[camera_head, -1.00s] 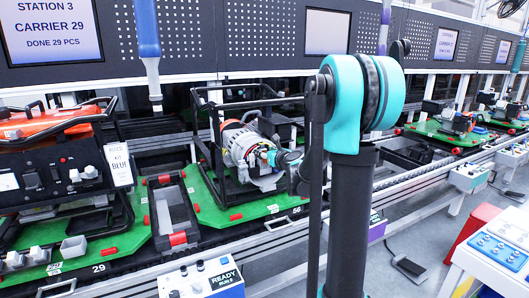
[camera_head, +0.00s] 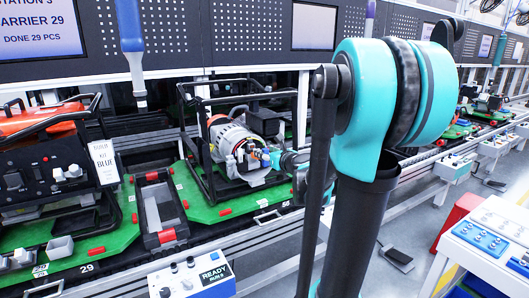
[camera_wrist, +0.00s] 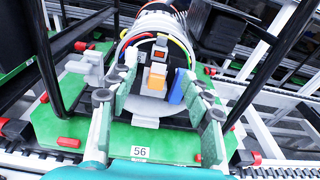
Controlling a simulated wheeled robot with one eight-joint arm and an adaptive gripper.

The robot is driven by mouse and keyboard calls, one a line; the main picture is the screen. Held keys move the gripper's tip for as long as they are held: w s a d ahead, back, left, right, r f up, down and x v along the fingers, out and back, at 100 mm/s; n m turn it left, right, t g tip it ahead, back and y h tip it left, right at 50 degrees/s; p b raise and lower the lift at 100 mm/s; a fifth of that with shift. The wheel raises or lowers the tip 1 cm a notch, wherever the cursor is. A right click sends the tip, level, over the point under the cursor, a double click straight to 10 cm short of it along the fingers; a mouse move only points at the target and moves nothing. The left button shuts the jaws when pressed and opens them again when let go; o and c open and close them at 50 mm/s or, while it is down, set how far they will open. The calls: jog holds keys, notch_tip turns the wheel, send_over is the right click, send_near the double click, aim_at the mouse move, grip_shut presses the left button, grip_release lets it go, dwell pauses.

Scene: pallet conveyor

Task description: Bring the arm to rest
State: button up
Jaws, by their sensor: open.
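My gripper (camera_wrist: 157,82) is open in the wrist view, its two grey fingers spread apart over the front of the generator (camera_wrist: 134,42). An orange block (camera_wrist: 155,79) and a blue block (camera_wrist: 177,86) on the generator show between the fingers, and I see no object held. I cannot tell whether a finger touches the generator. In the head view my gripper (camera_head: 296,163) is beside the generator's front (camera_head: 236,142), partly hidden by my dark arm link. The generator sits inside a black tube frame on green carrier 56 (camera_wrist: 82,145).
Black frame tubes (camera_wrist: 50,72) stand close to the gripper on the left, with more on the right. Carrier 29 (camera_head: 118,240) holds an orange-topped machine at left. A control box (camera_head: 190,277) stands in front. A white table (camera_head: 495,232) is at right.

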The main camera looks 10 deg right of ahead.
jog(key=s+a+f+n+g, duration=0.3)
jog(key=s+f+n, duration=0.45)
jog(key=n, duration=0.25)
jog(key=s+a+f+n+g, duration=0.35)
jog(key=s+f+n, duration=0.25)
jog(key=s+n, duration=0.25)
jog(key=s+d+f+n+g+h, duration=0.2)
jog(key=s+d+f+n, duration=0.1)
jog(key=s+f+n, duration=0.2)
jog(key=s+d+f+n+g+h, duration=0.2)
jog(key=s+d+f+n, duration=0.2)
jog(key=s+n, duration=0.5)
jog(key=shift+s+f+g+h, duration=0.15)
jog(key=shift+f+g+h, duration=0.25)
jog(key=shift+f, duration=0.15)
jog(key=shift+c, duration=0.5)
